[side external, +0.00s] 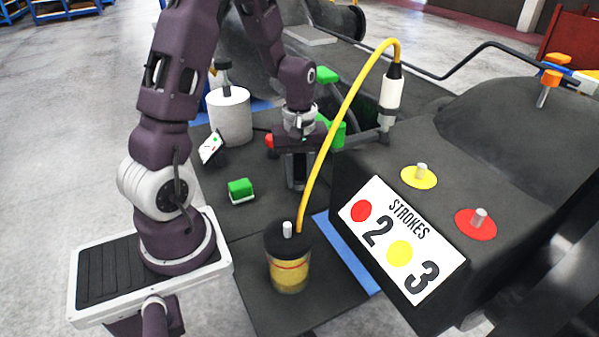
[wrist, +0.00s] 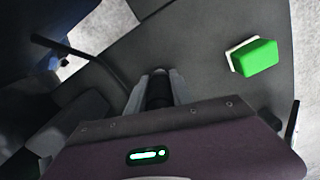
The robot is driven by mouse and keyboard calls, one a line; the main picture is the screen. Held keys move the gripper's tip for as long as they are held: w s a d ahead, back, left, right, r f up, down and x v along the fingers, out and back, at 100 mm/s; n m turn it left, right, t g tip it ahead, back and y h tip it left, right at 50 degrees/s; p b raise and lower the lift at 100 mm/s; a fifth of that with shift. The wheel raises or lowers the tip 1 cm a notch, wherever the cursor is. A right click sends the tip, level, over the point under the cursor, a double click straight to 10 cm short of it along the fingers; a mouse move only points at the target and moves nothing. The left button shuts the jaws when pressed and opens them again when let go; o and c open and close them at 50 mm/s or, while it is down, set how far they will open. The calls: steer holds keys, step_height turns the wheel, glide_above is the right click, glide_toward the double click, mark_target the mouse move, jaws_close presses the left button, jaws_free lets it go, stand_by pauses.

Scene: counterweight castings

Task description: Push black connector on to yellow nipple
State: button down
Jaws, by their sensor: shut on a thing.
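The yellow nipple (side external: 421,176) is a short metal stub on a round yellow disc, on top of the dark block at right. My gripper (side external: 297,180) is left of that block, low over the dark table and well apart from the nipple. In the wrist view its two grey fingers (wrist: 158,76) are shut on a black cylindrical piece (wrist: 157,93), which looks like the black connector. Its lower end is hidden, and I cannot tell whether it touches the table. The yellow nipple is not in the wrist view.
A red-disc nipple (side external: 476,223) stands beside the yellow one. A STROKES sign (side external: 402,240) faces front. A yellow hose (side external: 341,125) arches from a jar (side external: 289,270) to a white-and-black coupler (side external: 391,95). A green block (side external: 241,189) and white cylinder (side external: 230,117) stand at left.

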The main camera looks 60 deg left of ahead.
step_height(320, 180, up, 35)
steer(key=m, duration=0.6)
glide_above(422, 166)
steer(key=shift+f, duration=2.6)
steer(key=shift+f, duration=2.85)
steer(key=shift+f, duration=1.75)
steer(key=c, duration=1.1)
jaws_free()
steer(key=shift+o, duration=0.2)
